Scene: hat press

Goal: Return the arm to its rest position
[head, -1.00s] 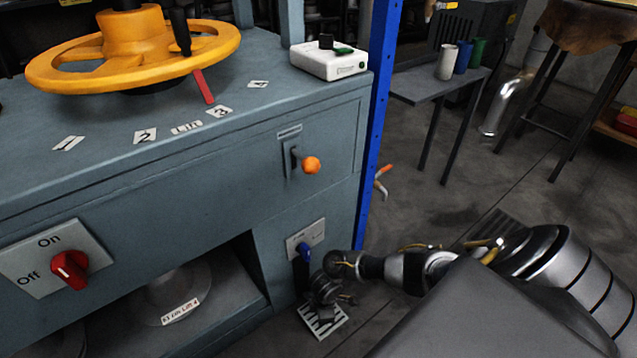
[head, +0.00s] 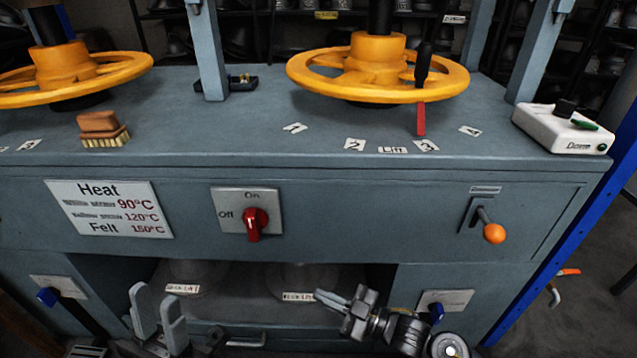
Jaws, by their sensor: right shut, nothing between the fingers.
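My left gripper (head: 159,312) is at the bottom left of the head view, in front of the press's lower opening. Its two grey fingers stand upright and apart, with nothing visible between them. My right gripper (head: 328,299) is at the bottom centre-right, in front of the same opening. Its fingers point left, shut and empty. The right arm (head: 405,330) is folded low near the cabinet front, its lower part cut off by the picture edge.
The blue-grey press (head: 330,190) fills the view. An orange-knobbed lever (head: 493,233) and red switch (head: 254,222) stick out from its front. Yellow wheels (head: 378,68), a brush (head: 101,128) and a white box (head: 562,129) are on top. A blue post (head: 560,270) stands at right.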

